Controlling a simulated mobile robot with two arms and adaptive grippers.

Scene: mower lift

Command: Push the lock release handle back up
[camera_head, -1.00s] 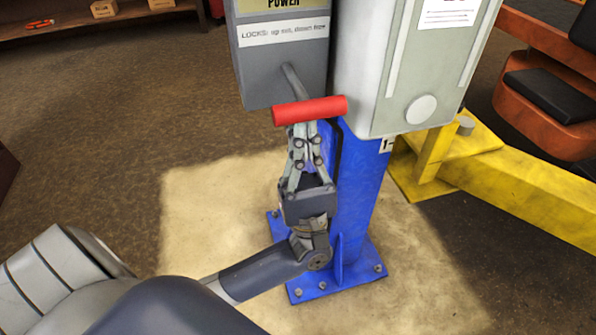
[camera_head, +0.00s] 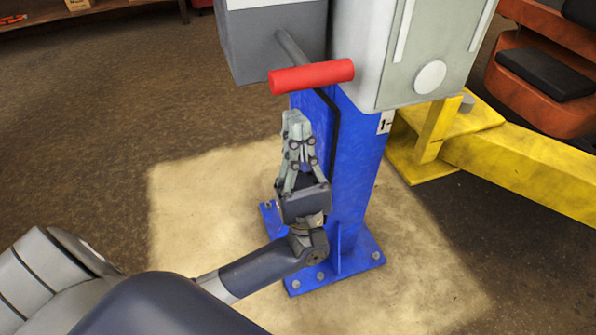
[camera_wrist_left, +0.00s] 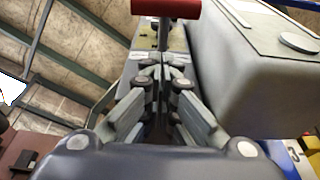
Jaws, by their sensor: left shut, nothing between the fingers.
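The lock release handle is a red bar (camera_head: 311,77) on a grey lever that comes out of the grey box on the blue post. In the left wrist view the red bar (camera_wrist_left: 166,8) is at the top edge, beyond the fingertips. My left gripper (camera_head: 296,119) is shut and empty, pointing up. In the head view its fingertips are below the red bar with a visible gap. The fingers (camera_wrist_left: 160,70) also show closed together in the left wrist view. My right gripper is not in view.
The blue post (camera_head: 350,180) stands bolted on a pale floor patch (camera_head: 205,200). A light grey cabinet (camera_head: 415,50) is right of the handle. A yellow lift arm (camera_head: 520,170) and an orange seat-like object (camera_head: 545,85) are at the right. Floor at the left is clear.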

